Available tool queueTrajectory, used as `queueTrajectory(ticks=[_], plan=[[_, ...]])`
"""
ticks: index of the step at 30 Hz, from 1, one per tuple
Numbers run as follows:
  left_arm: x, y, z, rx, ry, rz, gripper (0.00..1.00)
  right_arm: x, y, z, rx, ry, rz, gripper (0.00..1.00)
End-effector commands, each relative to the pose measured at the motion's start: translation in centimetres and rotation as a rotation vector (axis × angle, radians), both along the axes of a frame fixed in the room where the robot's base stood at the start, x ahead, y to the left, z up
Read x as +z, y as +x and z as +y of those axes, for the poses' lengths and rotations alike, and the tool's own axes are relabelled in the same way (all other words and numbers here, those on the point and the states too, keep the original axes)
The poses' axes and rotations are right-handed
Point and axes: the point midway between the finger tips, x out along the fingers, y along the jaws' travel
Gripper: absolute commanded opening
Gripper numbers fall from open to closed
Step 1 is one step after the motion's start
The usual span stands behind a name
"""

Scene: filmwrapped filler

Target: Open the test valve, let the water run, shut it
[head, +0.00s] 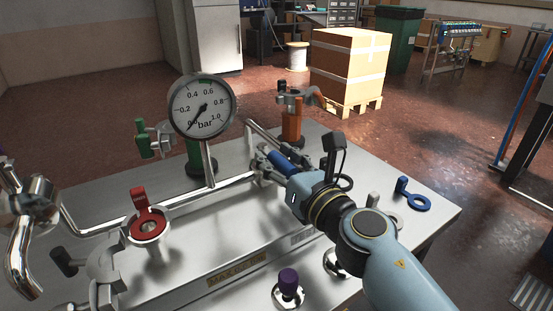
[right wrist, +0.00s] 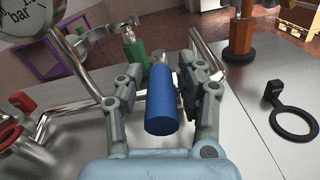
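A blue cylindrical handle (head: 284,162) sits at the pipework in the middle of the steel bench. In the right wrist view the blue handle (right wrist: 160,105) points towards the camera. My right gripper (head: 268,168) reaches it from the front right. Its two fingers (right wrist: 163,85) stand on either side of the handle, very close to it; I cannot tell whether both pads touch. The handle's fitting is partly hidden by the fingers. A round gauge (head: 201,105) marked bar has its needle near 0.0. I see no running water. My left gripper is not in view.
A red lever with a ring (head: 148,222), a purple knob (head: 288,284) and a blue ring tag (head: 411,194) are on the bench (head: 215,230). Green (head: 193,150) and orange (head: 291,120) posts stand behind. A shiny bent pipe (head: 28,215) is at left. A boxed pallet (head: 348,70) stands beyond.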

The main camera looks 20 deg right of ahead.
Motion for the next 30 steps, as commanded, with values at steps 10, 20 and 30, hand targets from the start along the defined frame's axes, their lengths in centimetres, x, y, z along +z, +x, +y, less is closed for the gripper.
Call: queueTrajectory(ticks=[10, 20, 30], plan=[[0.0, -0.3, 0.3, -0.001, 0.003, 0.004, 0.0, 0.0, -0.2, -0.1, 0.001, 0.0, -0.001, 0.47], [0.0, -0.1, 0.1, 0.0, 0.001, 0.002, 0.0, -0.1, -6.3, -1.2, 0.002, -0.001, 0.003, 0.47], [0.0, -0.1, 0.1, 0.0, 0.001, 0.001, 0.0, 0.0, -11.4, -2.2, 0.001, -0.001, 0.001, 0.47]])
